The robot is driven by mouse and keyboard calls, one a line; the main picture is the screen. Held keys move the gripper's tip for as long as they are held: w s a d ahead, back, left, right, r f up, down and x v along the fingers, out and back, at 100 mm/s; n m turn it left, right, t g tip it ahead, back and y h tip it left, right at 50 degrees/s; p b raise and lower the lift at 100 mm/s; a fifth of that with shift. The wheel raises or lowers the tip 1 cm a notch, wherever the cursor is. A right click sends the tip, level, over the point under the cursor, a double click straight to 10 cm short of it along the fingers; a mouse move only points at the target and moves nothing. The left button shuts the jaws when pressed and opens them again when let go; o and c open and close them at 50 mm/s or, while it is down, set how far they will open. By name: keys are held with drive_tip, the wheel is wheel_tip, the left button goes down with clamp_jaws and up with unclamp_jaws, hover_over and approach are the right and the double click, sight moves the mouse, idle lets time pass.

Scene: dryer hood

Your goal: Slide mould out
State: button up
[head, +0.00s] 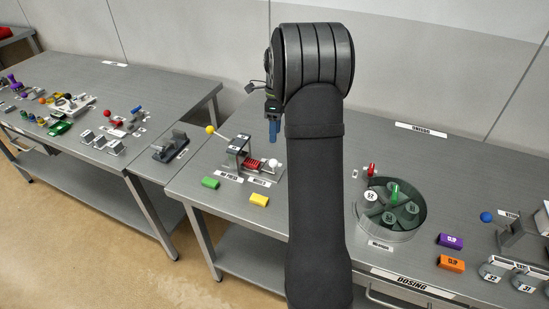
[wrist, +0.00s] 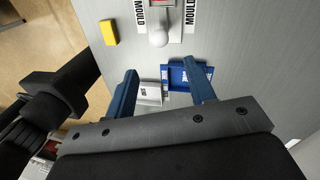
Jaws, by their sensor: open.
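The mould (head: 252,161) shows red under the dark press frame (head: 238,143) in the head view. Its white knob (head: 274,163) is on the right end. In the wrist view the white knob (wrist: 158,38) lies beyond my fingertips, between two MOULD labels, with a bit of red mould (wrist: 159,3) at the top edge. My gripper (wrist: 159,66) is open and empty, its blue fingers apart, with the knob roughly in line with the gap. In the head view my gripper (head: 273,131) hangs above the knob, partly behind my arm. Nothing is touching the knob that I can see.
A yellow block (head: 259,200) and a green block (head: 210,183) lie in front of the press. A yellow-knobbed lever (head: 210,130) sticks out to its left. A blue tray (wrist: 176,76) and a pale box (wrist: 150,92) lie below my fingers. A round green carousel (head: 391,207) stands right.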

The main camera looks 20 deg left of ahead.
drive_tip(key=f, duration=0.3)
drive_tip(key=s+f, duration=0.1)
drive_tip(key=f, duration=0.3)
drive_tip(key=s+f, duration=0.1)
drive_tip(key=f, duration=0.2)
drive_tip(key=shift+d+f, duration=0.2)
drive_tip(key=shift+f, duration=0.2)
